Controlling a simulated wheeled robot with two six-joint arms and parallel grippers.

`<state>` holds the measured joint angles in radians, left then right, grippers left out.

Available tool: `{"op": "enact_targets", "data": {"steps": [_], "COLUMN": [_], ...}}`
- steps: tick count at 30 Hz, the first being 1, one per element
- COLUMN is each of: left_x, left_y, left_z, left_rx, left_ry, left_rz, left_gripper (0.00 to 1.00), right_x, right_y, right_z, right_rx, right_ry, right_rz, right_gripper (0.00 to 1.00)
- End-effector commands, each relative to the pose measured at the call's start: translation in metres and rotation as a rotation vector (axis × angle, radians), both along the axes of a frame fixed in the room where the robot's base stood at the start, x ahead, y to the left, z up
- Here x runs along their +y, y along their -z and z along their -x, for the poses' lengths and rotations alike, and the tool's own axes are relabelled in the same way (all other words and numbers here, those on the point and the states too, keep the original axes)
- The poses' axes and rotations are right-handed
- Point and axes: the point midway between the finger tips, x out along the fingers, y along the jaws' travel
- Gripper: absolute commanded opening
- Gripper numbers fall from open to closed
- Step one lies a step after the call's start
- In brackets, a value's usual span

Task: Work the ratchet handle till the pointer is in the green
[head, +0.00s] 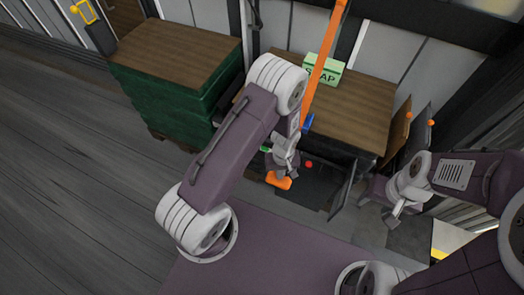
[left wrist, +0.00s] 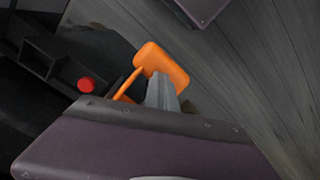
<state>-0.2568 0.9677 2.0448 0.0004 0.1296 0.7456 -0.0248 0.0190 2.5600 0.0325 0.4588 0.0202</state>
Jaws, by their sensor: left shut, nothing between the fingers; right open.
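The orange handle end (head: 279,181) is low in the middle of the head view. It is large in the left wrist view (left wrist: 162,66), with a thin orange bar beside it. My left gripper (head: 282,168) is shut and empty right at the handle. Its grey fingers (left wrist: 161,92) overlap the orange piece in the wrist view; I cannot tell whether they touch. An orange strap (head: 324,62) runs down behind my left arm. The rest of the ratchet, the pointer and its scale cannot be made out. My right gripper (head: 393,218) is open and empty, at the right.
A red knob (head: 309,164) is close to the handle, also in the wrist view (left wrist: 86,85). A green box with lettering (head: 323,69) stands on a wooden-topped bench (head: 365,105). Green stacked crates (head: 165,95) stand left. Floor at far left is clear.

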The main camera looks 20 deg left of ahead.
Motion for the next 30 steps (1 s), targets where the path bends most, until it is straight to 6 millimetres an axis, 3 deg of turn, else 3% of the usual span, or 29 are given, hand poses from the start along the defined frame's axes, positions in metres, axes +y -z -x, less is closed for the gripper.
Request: {"op": "enact_targets", "data": {"steps": [16,30], "left_x": [0.000,0.000], "left_y": [-0.059,-0.059], "left_z": [0.000,0.000], "left_rx": [0.000,0.000], "left_ry": [0.000,0.000], "left_rz": [0.000,0.000], "left_gripper": [0.00,0.00], "right_x": [0.000,0.000], "right_y": [-0.053,-0.052], "right_z": [0.000,0.000], "right_rx": [0.000,0.000], "right_ry": [0.000,0.000], "right_rz": [0.000,0.000], "right_gripper": [0.52,0.52]}}
